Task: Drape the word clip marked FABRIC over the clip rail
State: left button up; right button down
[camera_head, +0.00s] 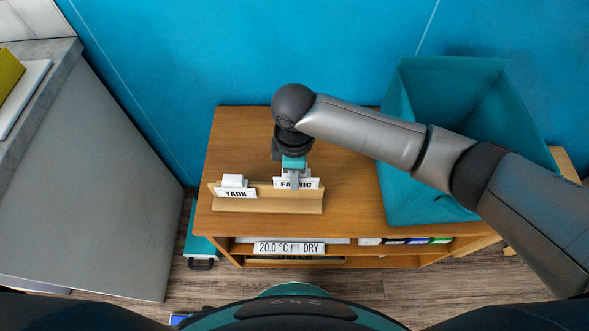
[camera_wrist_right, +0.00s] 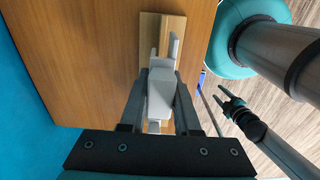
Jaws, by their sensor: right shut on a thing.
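The white clip marked FABRIC (camera_head: 311,183) is at the right part of the wooden clip rail (camera_head: 265,205). My right gripper (camera_head: 293,177) points down and is shut on this clip, hiding part of its lettering. In the right wrist view the clip (camera_wrist_right: 161,97) sits between the two dark fingers, in line with the rail (camera_wrist_right: 149,30). I cannot tell whether it rests on the rail or hangs just above it. A white clip marked YARN (camera_head: 235,190) hangs over the rail's left part. My left gripper (camera_wrist_right: 231,104) shows open and empty in the right wrist view.
The rail stands on a wooden shelf unit (camera_head: 345,190). A teal fabric bin (camera_head: 430,200) stands at its right, under my right arm. A label reading 20.0 °C DRY (camera_head: 289,247) is on the lower front. A grey counter (camera_head: 80,170) is at left.

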jog(key=shift+f, duration=0.1)
dwell(0.3)
jog(key=shift+f, duration=0.15)
jog(key=shift+f+b, duration=0.55)
jog(key=shift+f, duration=0.45)
jog(key=shift+f, duration=0.15)
jog(key=shift+f, duration=0.45)
